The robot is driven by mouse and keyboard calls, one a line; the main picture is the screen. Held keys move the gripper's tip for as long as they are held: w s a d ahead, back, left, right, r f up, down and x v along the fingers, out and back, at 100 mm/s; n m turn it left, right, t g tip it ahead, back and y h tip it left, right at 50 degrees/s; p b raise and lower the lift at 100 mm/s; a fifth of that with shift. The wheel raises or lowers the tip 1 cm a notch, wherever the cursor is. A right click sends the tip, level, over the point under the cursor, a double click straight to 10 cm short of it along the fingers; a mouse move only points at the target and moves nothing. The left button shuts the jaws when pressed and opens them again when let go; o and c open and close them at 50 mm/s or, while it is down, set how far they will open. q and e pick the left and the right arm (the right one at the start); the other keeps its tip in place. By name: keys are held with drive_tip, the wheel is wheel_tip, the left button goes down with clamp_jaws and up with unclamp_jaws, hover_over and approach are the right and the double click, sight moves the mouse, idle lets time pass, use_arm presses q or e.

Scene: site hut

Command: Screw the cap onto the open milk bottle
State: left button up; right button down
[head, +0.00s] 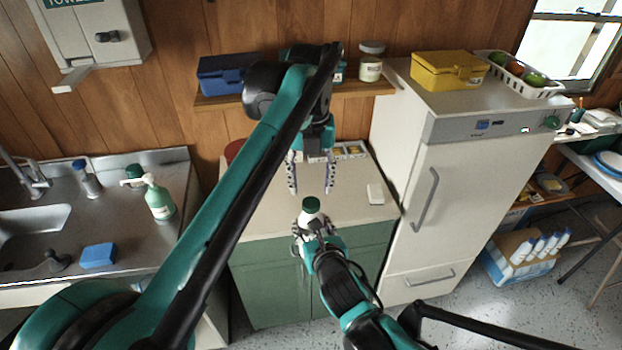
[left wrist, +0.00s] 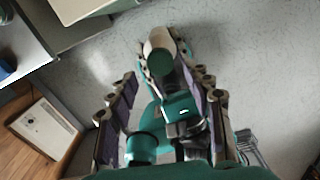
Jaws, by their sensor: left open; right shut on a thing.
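A white milk bottle (head: 311,217) with a dark green cap (head: 311,204) on its top stands up out of my right gripper (head: 312,228), which is shut around the bottle. How tightly the cap sits cannot be told. My left gripper (head: 311,188) is open and empty, its fingers pointing down just above the cap, apart from it. In the left wrist view the cap (left wrist: 160,63) and the white bottle (left wrist: 159,42) show beyond the two spread fingers of my left gripper (left wrist: 165,82). My right gripper hides the lower bottle.
Behind the grippers is a beige counter (head: 250,205) on a green cabinet (head: 265,280), with a white block (head: 375,194). A fridge (head: 455,180) stands close on the right. A shelf (head: 220,100) is above.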

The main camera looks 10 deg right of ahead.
use_arm(q)
drive_tip(key=n, duration=0.7)
drive_tip(key=shift+r, duration=0.25)
drive_tip(key=n, duration=0.4)
drive_tip(key=shift+r+n, duration=0.15)
drive_tip(key=shift+n, duration=0.25)
drive_tip(key=n, duration=0.4)
drive_tip(key=shift+r+n, duration=0.15)
drive_tip(key=shift+n, duration=0.15)
drive_tip(key=n, duration=0.7)
drive_tip(key=shift+r, duration=0.25)
drive_tip(key=n, duration=0.6)
drive_tip(key=shift+r+n, duration=0.2)
drive_tip(key=shift+n, duration=0.2)
drive_tip(key=n, duration=0.4)
drive_tip(key=shift+r+n, duration=0.2)
drive_tip(key=shift+n, duration=0.2)
drive_tip(key=n, duration=0.6)
drive_tip(key=shift+r+n, duration=0.2)
drive_tip(key=shift+n, duration=0.2)
drive_tip(key=n, duration=0.5)
drive_tip(key=shift+r, duration=0.15)
